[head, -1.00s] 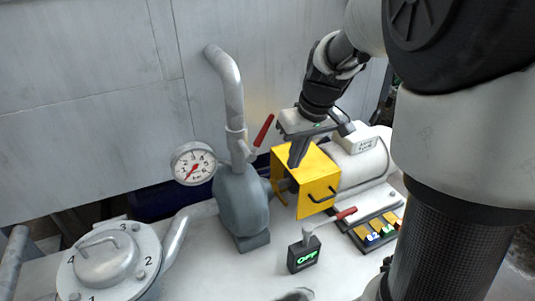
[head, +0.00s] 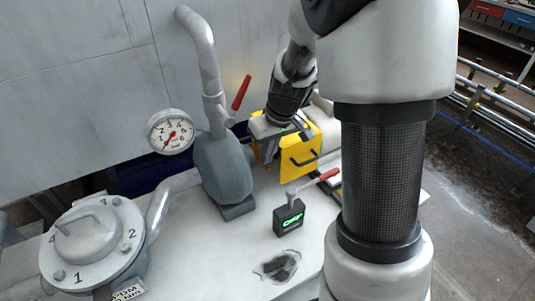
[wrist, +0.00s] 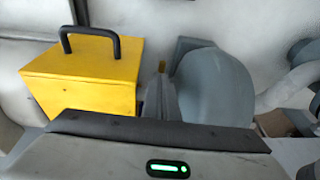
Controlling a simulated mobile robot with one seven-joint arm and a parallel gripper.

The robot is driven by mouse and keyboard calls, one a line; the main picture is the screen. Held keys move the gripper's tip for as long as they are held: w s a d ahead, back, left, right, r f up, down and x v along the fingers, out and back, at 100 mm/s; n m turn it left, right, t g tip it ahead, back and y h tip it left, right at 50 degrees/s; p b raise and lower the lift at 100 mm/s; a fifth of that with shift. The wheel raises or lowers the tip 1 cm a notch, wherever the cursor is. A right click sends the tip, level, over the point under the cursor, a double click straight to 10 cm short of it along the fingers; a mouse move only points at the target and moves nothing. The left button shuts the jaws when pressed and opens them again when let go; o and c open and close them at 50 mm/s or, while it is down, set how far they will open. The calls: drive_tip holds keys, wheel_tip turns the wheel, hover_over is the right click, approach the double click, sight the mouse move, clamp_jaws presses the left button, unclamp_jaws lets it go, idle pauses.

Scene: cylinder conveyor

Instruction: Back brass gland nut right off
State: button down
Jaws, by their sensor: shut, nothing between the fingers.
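The blue-grey pump body (head: 222,168) stands on the pale bench, and it also fills the middle of the wrist view (wrist: 215,88). A yellow box guard (head: 305,152) with a black handle sits just right of it; it shows at the left in the wrist view (wrist: 85,72). A small brass-coloured piece (wrist: 161,66) shows in the gap between them; I cannot tell whether it is the gland nut. My gripper (head: 266,156) is shut and empty, above the gap on the guard's pump side.
A black box reading OFF (head: 288,218) with a red-handled lever stands in front of the guard. A pressure gauge (head: 170,132) and a red valve handle (head: 241,92) are beside the pipe. A numbered round flange (head: 90,243) is at front left.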

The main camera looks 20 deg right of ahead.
drive_tip(key=f+b, duration=0.1)
drive_tip(key=s+f+b, duration=0.1)
drive_tip(key=b, duration=0.1)
drive_tip(key=shift+d, duration=0.15)
drive_tip(key=shift+r, duration=0.1)
